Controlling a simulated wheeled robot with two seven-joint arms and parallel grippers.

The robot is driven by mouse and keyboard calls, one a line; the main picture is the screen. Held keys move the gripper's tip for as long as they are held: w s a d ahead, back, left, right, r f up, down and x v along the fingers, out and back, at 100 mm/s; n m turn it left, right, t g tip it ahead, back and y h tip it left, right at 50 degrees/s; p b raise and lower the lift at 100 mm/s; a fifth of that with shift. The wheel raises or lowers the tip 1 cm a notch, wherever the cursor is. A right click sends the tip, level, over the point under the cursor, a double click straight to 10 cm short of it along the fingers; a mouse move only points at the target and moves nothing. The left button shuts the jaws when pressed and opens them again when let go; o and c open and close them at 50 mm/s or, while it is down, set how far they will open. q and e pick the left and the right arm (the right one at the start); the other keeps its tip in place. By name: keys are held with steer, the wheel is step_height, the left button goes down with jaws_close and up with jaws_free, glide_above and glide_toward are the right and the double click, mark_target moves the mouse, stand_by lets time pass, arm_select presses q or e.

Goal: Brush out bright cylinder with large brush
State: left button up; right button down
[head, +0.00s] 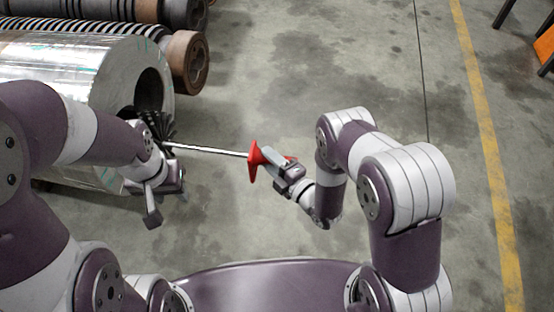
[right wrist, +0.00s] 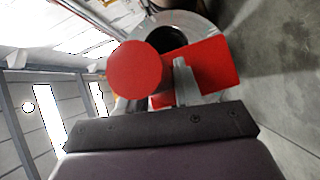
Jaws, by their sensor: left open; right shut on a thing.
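The bright cylinder (head: 75,65) is a large shiny metal tube lying on its side at the upper left of the head view. Its open end faces right, and its pale rim also shows in the right wrist view (right wrist: 203,25). The large brush (head: 210,150) has dark bristles, a thin pale rod and a red handle. Its bristles overlap the lower part of the cylinder's mouth; I cannot tell whether they are inside. My right gripper (head: 279,168) is shut on the red handle, which fills the middle of the right wrist view (right wrist: 210,66). My left gripper (head: 166,188) is open and empty, just below the bristles.
Dark rollers (head: 185,12) and a brown-ended ribbed roller (head: 188,60) lie behind the cylinder. Concrete floor (head: 330,70) is clear to the right, up to a yellow line (head: 485,135). An orange object (head: 545,45) stands at the far right edge.

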mark_target(201, 150)
steer(key=shift+w+a+b, duration=0.25)
steer(key=shift+w+a, duration=0.25)
steer(key=shift+a, duration=1.3)
steer(key=shift+w+a+b, duration=0.25)
steer(key=shift+w+a, duration=0.2)
steer(key=shift+a, duration=1.35)
steer(key=shift+w+a+b, duration=0.25)
steer(key=shift+w+a, duration=0.25)
steer(key=shift+a, duration=1.3)
steer(key=shift+f+b, duration=0.3)
steer(key=shift+f, duration=0.05)
steer(key=shift+a, duration=0.1)
steer(key=shift+w+a+b, duration=0.25)
steer(key=shift+w+a, duration=0.05)
steer(key=shift+a, duration=0.6)
steer(key=shift+w+a+b, duration=0.25)
steer(key=shift+a, duration=0.75)
steer(key=shift+w+a+f+b, duration=0.15)
steer(key=shift+a+b, duration=0.15)
steer(key=shift+a, duration=0.35)
steer(key=shift+w+a+r+b, duration=0.15)
steer(key=shift+a+b, duration=0.15)
steer(key=shift+a, duration=0.35)
steer(key=shift+w+a, duration=0.2)
steer(key=shift+a, duration=0.35)
